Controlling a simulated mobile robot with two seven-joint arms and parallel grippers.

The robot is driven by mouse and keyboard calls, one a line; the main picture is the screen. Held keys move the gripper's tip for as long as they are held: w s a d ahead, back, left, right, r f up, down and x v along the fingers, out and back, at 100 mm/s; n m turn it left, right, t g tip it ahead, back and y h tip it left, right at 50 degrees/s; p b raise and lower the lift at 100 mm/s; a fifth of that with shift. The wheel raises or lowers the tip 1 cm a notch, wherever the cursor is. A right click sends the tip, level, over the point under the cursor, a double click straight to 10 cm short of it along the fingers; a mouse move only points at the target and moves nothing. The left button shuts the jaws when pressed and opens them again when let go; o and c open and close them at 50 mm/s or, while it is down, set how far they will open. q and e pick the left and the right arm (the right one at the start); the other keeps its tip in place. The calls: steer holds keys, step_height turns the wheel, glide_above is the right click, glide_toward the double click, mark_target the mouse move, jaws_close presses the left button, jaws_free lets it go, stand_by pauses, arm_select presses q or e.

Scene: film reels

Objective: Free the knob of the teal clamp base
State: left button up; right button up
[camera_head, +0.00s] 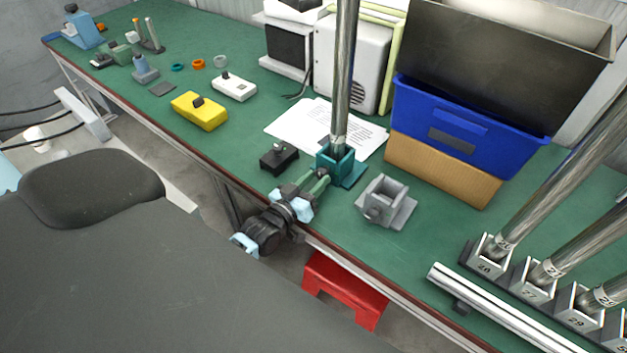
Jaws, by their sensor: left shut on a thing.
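The teal clamp base (350,176) stands on the green bench near its front edge, with a tall upright metal pole (345,80) in its socket. My left gripper (321,180) reaches in from the front edge and is at the near left side of the base. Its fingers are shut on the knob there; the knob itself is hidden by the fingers. My right gripper is not in view.
A grey clamp base (384,202) stands close on the right and a black block (279,158) close on the left. Papers (300,122) lie behind. A blue crate (450,115) stands back right, with numbered pole holders (490,258) at far right.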

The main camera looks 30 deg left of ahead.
arm_select(q)
steer(key=shift+n, duration=0.9)
steer(key=o, duration=1)
steer(key=shift+s+a, duration=0.15)
steer(key=shift+s, duration=1.8)
steer(key=shift+s+a, duration=0.15)
steer(key=shift+s, duration=1.8)
